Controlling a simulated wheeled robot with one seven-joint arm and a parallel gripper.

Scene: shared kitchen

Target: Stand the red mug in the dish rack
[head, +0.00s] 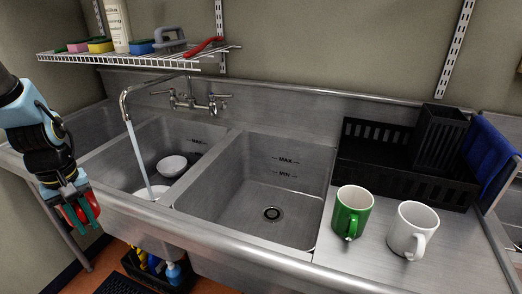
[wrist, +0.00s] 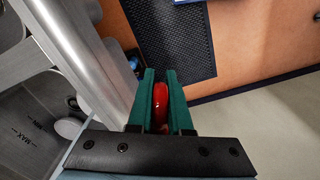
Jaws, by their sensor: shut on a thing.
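My gripper (head: 82,212) is at the far left of the head view, in front of the sink's front edge and above the floor. Its green fingers are shut on the red mug (head: 70,214), which is mostly hidden by them. In the wrist view the mug (wrist: 160,100) shows as a narrow, glossy red curve between the fingers (wrist: 160,73). I cannot tell how the mug is turned. The black dish rack (head: 428,189) stands on the right drainboard against the wall, far from my gripper. Its slatted tray looks empty, with a taller caddy (head: 440,138) at its right.
A green mug (head: 351,212) and a white mug (head: 412,231) stand in front of the rack. Water runs from the faucet (head: 125,106) into a basin with white dishes (head: 172,166). The right basin (head: 262,190) is empty. A wire shelf (head: 150,56) hangs above. A blue cloth (head: 488,155) hangs right.

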